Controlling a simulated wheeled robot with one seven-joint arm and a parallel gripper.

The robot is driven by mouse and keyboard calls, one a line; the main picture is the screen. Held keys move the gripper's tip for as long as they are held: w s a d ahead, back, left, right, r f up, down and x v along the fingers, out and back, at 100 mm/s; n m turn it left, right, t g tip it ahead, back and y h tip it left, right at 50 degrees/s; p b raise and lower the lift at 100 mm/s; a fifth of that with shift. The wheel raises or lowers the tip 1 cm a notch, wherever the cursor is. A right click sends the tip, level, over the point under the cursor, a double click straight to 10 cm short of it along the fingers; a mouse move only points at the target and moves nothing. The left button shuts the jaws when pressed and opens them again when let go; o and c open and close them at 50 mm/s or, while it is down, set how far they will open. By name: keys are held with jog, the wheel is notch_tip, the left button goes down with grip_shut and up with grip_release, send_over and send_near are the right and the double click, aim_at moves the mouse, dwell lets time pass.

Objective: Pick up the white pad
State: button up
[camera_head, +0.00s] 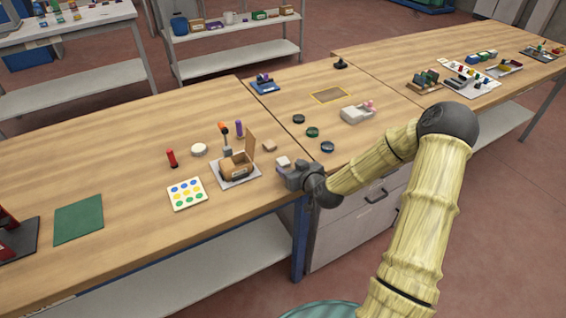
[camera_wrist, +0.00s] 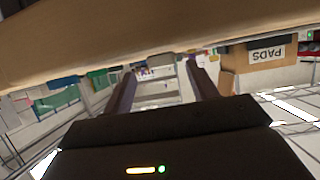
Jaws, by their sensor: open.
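The white pad (camera_head: 283,161) is a small pale block on the wooden bench in the head view, right of the open brown box. My gripper (camera_head: 286,174) is low at the bench's front edge, close in front of the pad. Whether they touch cannot be told. In the wrist view my gripper (camera_wrist: 162,88) has its two dark fingers apart, with no pad clearly seen held between them. A pale block (camera_wrist: 161,61) shows beyond the fingertips; I cannot tell surely whether it is the pad.
A tan block (camera_head: 269,146) lies behind the pad. Dark round pieces (camera_head: 312,132) lie to the right. Bare bench (camera_head: 110,150) lies left.

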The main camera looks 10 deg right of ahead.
aim_at(284, 162)
jog(key=x, duration=0.3)
jog(key=shift+w+a, duration=0.25)
jog(key=shift+w, duration=0.15)
jog(key=shift+s+r, duration=0.1)
jog(key=shift+c, duration=0.2)
jog(key=c, duration=1)
